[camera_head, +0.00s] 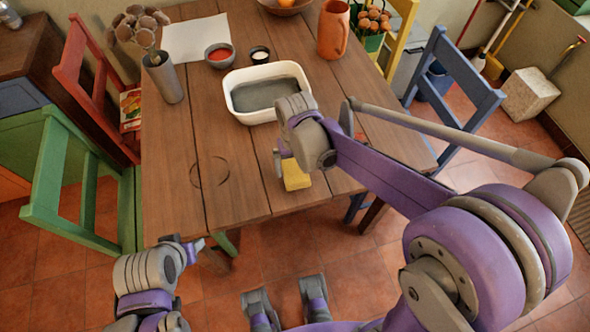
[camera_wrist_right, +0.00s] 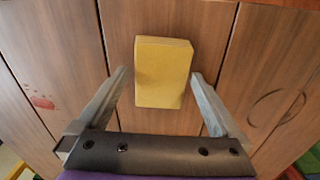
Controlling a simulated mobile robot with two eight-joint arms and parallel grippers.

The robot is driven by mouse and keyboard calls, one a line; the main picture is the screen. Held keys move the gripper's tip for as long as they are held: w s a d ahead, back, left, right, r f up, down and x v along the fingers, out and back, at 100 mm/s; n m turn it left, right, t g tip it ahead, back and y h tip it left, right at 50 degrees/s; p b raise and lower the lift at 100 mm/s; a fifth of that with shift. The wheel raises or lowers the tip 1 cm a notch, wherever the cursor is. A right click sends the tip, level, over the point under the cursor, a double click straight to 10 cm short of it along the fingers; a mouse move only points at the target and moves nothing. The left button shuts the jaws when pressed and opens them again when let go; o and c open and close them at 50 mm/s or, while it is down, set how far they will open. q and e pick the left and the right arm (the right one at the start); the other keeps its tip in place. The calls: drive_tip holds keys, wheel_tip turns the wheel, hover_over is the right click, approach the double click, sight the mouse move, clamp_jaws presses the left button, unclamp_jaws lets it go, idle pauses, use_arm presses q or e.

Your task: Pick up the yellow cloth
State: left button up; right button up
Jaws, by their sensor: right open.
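The yellow cloth (camera_head: 296,175) lies on the wooden table (camera_head: 235,180) near its front edge, partly hidden by my right gripper in the head view. In the right wrist view the yellow cloth (camera_wrist_right: 164,72) looks like a flat-sided block. My right gripper (camera_head: 283,163) is above it. In the wrist view its two fingers (camera_wrist_right: 160,88) are spread, one to each side of the cloth, with nothing between them but the cloth's near part; I cannot tell the height gap. My left gripper (camera_head: 190,246) is low, by the table's front edge; its fingers are too unclear to judge.
A white basin (camera_head: 238,106) with grey contents stands behind the cloth. Chairs surround the table. The front left tabletop is clear.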

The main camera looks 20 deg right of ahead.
sight(296, 170)
wheel_tip(296, 170, down, 2)
drive_tip(key=shift+c, duration=0.3)
drive_tip(key=c, duration=1)
drive_tip(key=shift+r, duration=0.15)
wheel_tip(296, 170, up, 10)
drive_tip(key=shift+f+p, duration=0.1)
drive_tip(key=shift+p, duration=0.55)
